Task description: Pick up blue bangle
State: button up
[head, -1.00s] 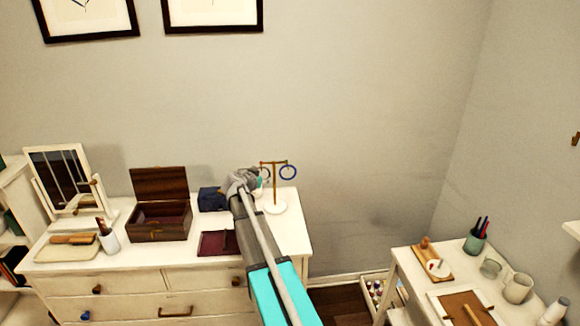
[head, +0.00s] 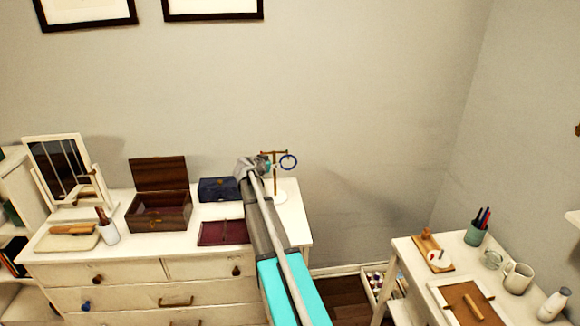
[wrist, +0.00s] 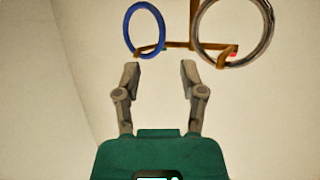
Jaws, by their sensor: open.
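The blue bangle (head: 297,162) hangs on the right arm of a small brown T-shaped stand (head: 275,180) with a white base, at the dresser's right end. In the wrist view the blue bangle (wrist: 127,30) hangs at the upper left, just beyond the left fingertip. A silver bangle (wrist: 268,38) hangs from the stand's other arm at the upper right. My gripper (wrist: 160,75) is open and empty, its fingers pointing toward the stand and apart from both bangles. In the head view my gripper (head: 265,164) is just left of the stand's post, partly hiding that side.
The white dresser (head: 120,262) also holds a dark blue box (head: 216,189), an open wooden box (head: 160,212), a maroon tray (head: 222,232) and a mirror (head: 60,172). A white side table (head: 415,262) with mugs stands at the right. The space right of the stand is clear.

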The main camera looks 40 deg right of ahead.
jog(key=shift+b+x, duration=0.35)
jog(key=shift+x, duration=1.15)
jog(key=shift+b+x, duration=1.1)
jog(key=shift+x, duration=1.7)
jog(key=shift+s, duration=0.1)
grip_shut()
